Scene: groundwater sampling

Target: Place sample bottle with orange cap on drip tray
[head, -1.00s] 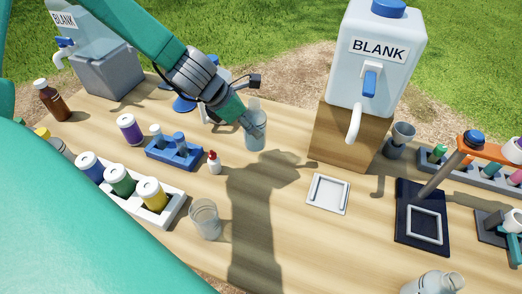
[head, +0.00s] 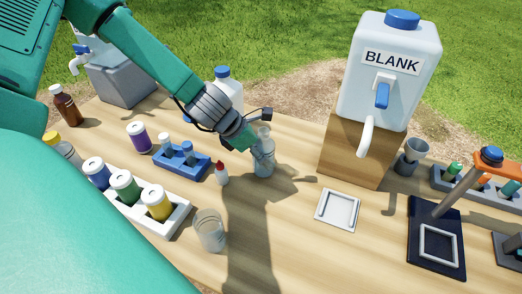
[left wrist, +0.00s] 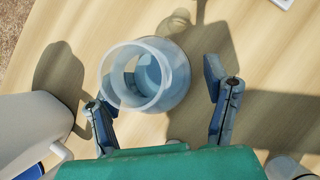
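A gap shows between the bottle and the right-hand finger. The white square drip tray (head: 324,222) lies empty in front of the BLANK container, to the right of the bottle. My right gripper is not in view.
The BLANK container (head: 390,95) with its spout stands on a wooden block (head: 347,155). A small red-capped bottle (head: 221,175), a blue rack (head: 181,163) and an empty glass (head: 210,232) are left of the bottle. A dark stand base (head: 420,230) is right of the tray.

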